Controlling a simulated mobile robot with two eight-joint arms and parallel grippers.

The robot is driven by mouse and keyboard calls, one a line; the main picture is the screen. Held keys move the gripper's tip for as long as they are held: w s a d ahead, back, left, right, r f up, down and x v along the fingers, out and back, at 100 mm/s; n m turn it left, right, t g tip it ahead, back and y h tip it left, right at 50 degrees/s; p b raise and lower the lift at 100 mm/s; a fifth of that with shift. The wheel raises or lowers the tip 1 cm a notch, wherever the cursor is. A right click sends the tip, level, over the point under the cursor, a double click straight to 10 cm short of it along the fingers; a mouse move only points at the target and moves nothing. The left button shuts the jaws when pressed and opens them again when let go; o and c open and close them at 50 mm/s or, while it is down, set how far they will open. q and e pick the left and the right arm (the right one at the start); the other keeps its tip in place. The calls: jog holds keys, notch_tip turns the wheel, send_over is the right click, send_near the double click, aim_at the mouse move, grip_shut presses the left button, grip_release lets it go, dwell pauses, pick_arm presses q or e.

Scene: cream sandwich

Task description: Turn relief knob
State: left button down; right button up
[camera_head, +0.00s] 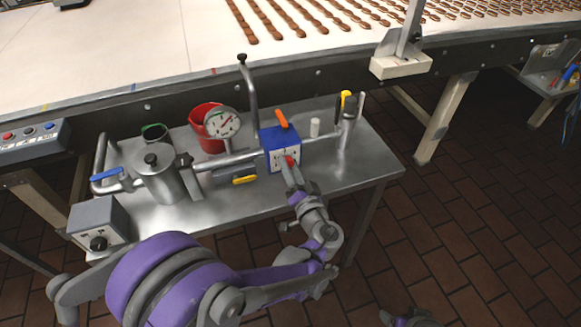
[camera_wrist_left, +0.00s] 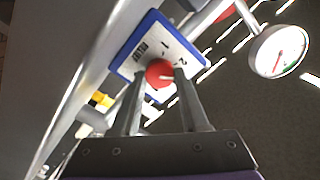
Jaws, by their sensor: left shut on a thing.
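The relief knob (camera_wrist_left: 159,72) is a small red round knob on the white front plate of a blue box (camera_head: 280,140). The plate (camera_wrist_left: 150,47) carries the word RELIEF and the marks 1 and 2. A pale pointer line shows on the knob, but its exact setting is hard to read. My left gripper (camera_head: 291,164) reaches up to the plate from below right, shut on the red knob. In the left wrist view its two fingers (camera_wrist_left: 161,80) stand on either side of the knob. A small grey and purple part of my right arm shows at the bottom edge, with its jaws unclear.
The box stands on a steel table (camera_head: 240,202) with a pressure gauge (camera_head: 222,123), an orange lever (camera_head: 282,119), a red bucket (camera_head: 205,118), a steel tank (camera_head: 160,178) and a yellow-handled valve (camera_head: 245,179). A conveyor (camera_head: 150,60) runs behind. Open tiled floor lies at the right.

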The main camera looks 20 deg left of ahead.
pick_arm(q)
jog(key=shift+m, duration=2.4)
jog(key=shift+c, duration=2.1)
grip_release()
jog(key=shift+d, duration=0.1)
jog(key=v, duration=1)
jog(key=shift+s+d, duration=0.25)
jog(key=shift+s, duration=0.1)
jog(key=shift+f, duration=0.1)
